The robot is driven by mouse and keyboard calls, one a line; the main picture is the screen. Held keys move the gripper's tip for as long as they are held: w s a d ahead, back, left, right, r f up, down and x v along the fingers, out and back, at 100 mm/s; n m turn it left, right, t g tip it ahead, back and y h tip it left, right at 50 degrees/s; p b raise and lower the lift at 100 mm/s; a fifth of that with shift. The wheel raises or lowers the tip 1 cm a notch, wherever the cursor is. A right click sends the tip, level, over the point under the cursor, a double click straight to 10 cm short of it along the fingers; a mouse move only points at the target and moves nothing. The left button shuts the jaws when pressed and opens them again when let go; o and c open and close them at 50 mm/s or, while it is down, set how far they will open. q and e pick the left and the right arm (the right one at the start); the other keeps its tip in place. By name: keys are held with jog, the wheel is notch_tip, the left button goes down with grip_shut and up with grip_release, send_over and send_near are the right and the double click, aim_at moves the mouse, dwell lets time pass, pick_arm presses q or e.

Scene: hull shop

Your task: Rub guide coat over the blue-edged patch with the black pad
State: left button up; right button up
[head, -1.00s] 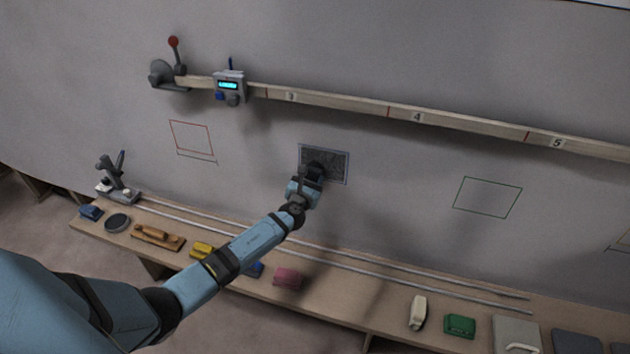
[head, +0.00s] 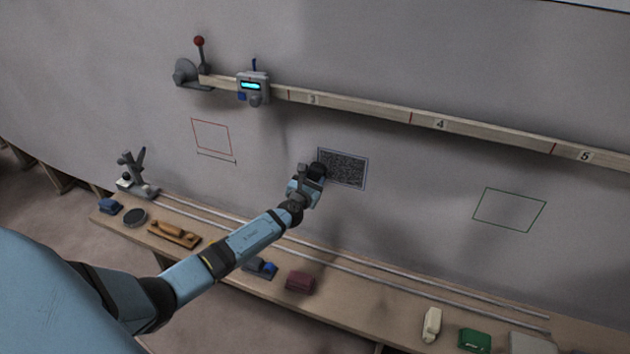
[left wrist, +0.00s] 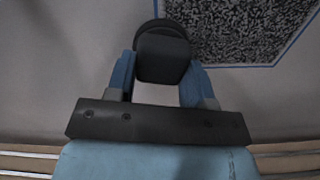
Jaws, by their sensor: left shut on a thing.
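The blue-edged patch (head: 344,169) on the grey hull wall is filled with dark speckled coating, which also shows in the left wrist view (left wrist: 238,28). My left gripper (head: 311,180) is shut on the round black pad (head: 318,169). In the left wrist view the pad (left wrist: 162,50) sits between the two blue fingers, by the left side of the patch. The pad hides part of that side. I cannot tell whether the pad touches the wall. My right gripper is not in view.
A red outline (head: 211,136) and a green outline (head: 510,209) are on the wall. A numbered batten (head: 375,112) with a lit device (head: 252,88) runs above. The bench (head: 350,318) below holds a maroon block (head: 300,282), a green block (head: 474,340) and other tools.

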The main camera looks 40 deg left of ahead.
pick_arm(q)
jog(key=shift+o, duration=0.5)
jog(key=shift+c, duration=0.5)
jog(key=shift+s, duration=0.1)
jog(key=shift+s, duration=0.2)
jog(key=shift+s+d, duration=0.15)
jog(key=shift+s, duration=0.15)
jog(key=p+v, duration=0.2)
jog(key=v, duration=0.2)
jog(key=shift+s, duration=0.45)
